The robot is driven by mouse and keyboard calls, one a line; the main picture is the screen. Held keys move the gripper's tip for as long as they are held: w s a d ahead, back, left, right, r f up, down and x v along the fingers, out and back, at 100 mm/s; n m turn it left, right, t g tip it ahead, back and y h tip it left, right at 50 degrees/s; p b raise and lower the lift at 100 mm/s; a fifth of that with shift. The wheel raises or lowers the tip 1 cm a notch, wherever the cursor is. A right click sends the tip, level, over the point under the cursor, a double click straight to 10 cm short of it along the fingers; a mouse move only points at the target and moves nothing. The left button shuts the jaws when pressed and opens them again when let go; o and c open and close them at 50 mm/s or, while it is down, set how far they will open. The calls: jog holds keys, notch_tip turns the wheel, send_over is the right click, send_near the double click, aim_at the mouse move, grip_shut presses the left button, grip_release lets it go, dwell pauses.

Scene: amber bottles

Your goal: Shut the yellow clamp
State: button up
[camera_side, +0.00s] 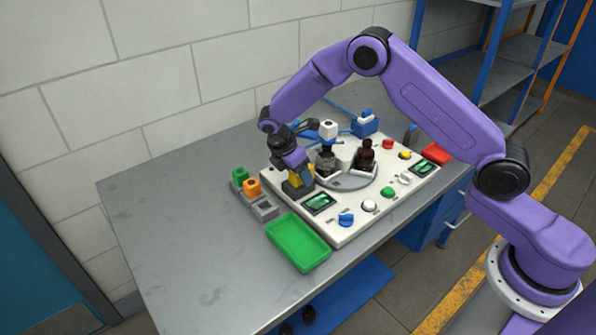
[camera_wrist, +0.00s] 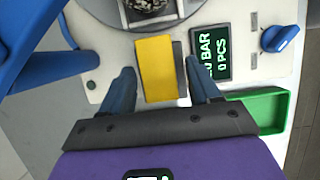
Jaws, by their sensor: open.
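The yellow clamp (camera_wrist: 156,68) is a flat yellow block beside a dark grey piece on the white machine panel. In the side view its yellow part (camera_side: 296,176) shows just below my gripper (camera_side: 297,171), partly hidden by it. In the wrist view my gripper (camera_wrist: 160,66) is open, with one blue finger on each side of the clamp. There is a visible gap on the left; the right finger is close to the dark piece. I cannot tell whether either finger touches.
A round turntable with amber bottles (camera_side: 365,157) stands right of my gripper. A display (camera_wrist: 212,53), a blue knob (camera_wrist: 279,38) and a green tray (camera_wrist: 272,112) lie to the right in the wrist view. Green and orange blocks (camera_side: 252,187) stand left; the table's left side is clear.

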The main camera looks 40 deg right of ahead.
aim_at(309, 165)
grip_shut()
jog(key=shift+d, duration=1.85)
grip_release()
jog(key=shift+a, duration=0.1)
jog(key=shift+a+r, duration=0.1)
jog(key=shift+r, duration=0.1)
jog(key=v, duration=1.7)
